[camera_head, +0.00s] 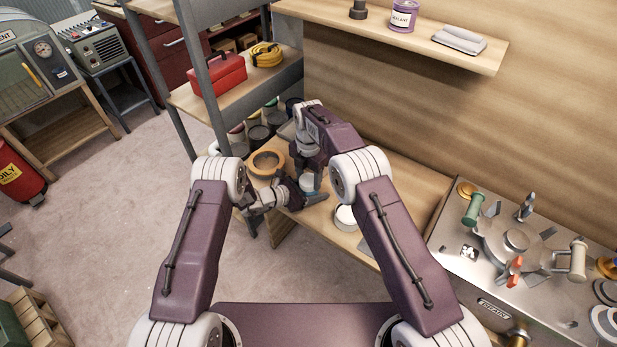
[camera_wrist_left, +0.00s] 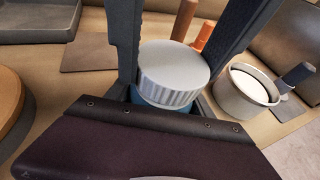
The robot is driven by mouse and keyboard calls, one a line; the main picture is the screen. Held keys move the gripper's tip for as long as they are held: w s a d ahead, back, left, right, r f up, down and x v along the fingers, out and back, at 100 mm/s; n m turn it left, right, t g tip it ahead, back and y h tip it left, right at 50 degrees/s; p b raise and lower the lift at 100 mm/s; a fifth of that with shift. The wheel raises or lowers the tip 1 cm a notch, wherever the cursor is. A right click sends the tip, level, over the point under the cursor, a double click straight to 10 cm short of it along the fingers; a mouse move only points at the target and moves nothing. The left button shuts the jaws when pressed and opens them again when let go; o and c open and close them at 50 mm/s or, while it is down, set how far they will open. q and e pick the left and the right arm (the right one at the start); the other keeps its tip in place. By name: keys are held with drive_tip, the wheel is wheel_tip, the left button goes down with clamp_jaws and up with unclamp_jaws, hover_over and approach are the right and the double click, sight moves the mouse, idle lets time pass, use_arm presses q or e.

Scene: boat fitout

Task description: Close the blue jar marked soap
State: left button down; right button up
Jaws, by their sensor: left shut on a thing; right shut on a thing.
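The blue jar (camera_head: 307,184) stands on the wooden bench top, mostly hidden by my grippers in the head view. In the left wrist view, its ribbed grey-white lid (camera_wrist_left: 174,66) sits on top, with a strip of the blue body (camera_wrist_left: 150,98) below. My left gripper (camera_head: 303,194) comes in low from the left and is shut on the jar body. My right gripper (camera_head: 309,170) reaches down from above. Its dark fingers flank the lid in the left wrist view (camera_wrist_left: 185,45), shut on it. The marking is hidden, and I cannot tell how tightly the lid sits.
A tan ring-shaped thing (camera_head: 267,162) lies left of the jar. A round pot with a white inside (camera_head: 346,217) stands to the right. Dark tins (camera_head: 258,136) stand behind under the shelf rack. A steel unit with valves (camera_head: 515,250) is at right.

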drive_tip(key=m, duration=0.4)
drive_tip(key=shift+m, duration=0.4)
drive_tip(key=m, duration=0.4)
drive_tip(key=o, duration=1.5)
drive_tip(key=shift+r, duration=0.1)
wheel_tip(320, 180, up, 4)
drive_tip(key=shift+r, duration=0.15)
